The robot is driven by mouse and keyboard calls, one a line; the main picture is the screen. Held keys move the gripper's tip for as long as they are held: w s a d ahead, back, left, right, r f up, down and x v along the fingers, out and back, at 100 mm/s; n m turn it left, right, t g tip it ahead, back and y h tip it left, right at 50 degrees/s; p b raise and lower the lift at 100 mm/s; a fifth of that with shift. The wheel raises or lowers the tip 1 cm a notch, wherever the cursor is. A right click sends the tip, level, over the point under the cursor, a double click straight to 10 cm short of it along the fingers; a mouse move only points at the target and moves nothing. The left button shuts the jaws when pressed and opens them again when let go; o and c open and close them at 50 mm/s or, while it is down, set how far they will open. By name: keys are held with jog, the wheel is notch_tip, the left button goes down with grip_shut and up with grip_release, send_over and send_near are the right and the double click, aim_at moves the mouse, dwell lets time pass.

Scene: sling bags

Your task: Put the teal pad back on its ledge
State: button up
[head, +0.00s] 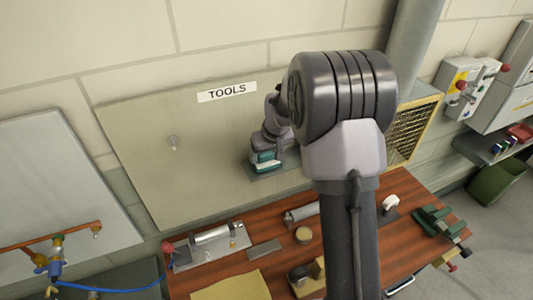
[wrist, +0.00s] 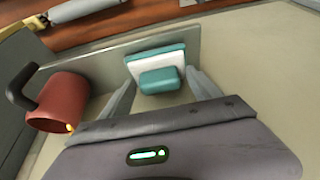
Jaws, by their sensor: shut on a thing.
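The teal pad (wrist: 160,81), with a white layer along one side, sits between the two fingers of my gripper (wrist: 160,77) in the wrist view. My gripper is shut on it. In the head view the pad (head: 266,157) shows small below my gripper (head: 266,151), in front of the wall board. A grey-green ledge (head: 287,170) lies just under the pad there, and its strip (wrist: 100,61) runs behind the pad in the wrist view. The pad is at or very close to the ledge; I cannot tell whether they touch.
A red mug (wrist: 60,101) with a dark handle is left of my gripper in the wrist view. The board (head: 140,140) below the TOOLS sign (head: 227,91) carries a small peg (head: 173,143). The wooden bench (head: 235,262) below holds several tools. My arm hides the board's right part.

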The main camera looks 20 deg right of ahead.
jog(key=shift+s+f+b, duration=0.1)
jog(key=shift+f+b, duration=0.1)
jog(key=shift+b, duration=0.1)
jog(key=o, duration=1.3)
jog(key=shift+r, duration=0.1)
